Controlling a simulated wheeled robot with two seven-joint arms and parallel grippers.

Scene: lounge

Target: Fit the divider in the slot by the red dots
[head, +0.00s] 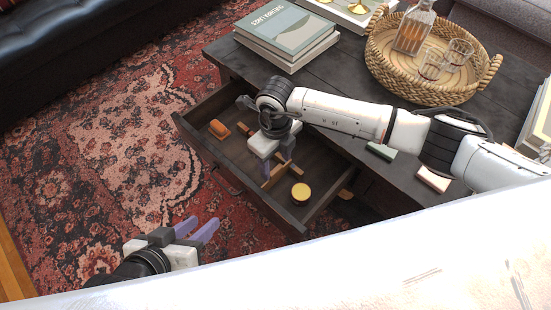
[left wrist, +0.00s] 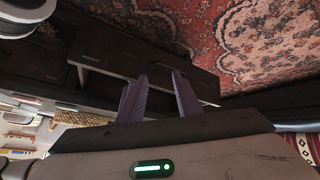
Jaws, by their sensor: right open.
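The drawer (head: 190,138) of the dark table is pulled open. A light wooden divider (head: 277,176) stands in it, below my right gripper. My right gripper (head: 278,160) points down into the drawer. Its fingers are apart, close to the divider's top; I cannot tell whether they touch it. No red dots can be made out, and the arm hides part of the drawer. My left gripper (head: 198,230) is open and empty outside the drawer, over the rug. Its two purple fingers also show apart in the left wrist view (left wrist: 160,92), with the drawer (left wrist: 118,50) beyond them.
An orange-brown block (head: 219,129) and a yellow-lidded round tin (head: 300,193) are in the drawer. A green piece (head: 381,151) and a pink piece (head: 433,179) lie on the tabletop (head: 335,60). Books (head: 287,38) and a wicker tray (head: 432,92) with glassware stand farther back.

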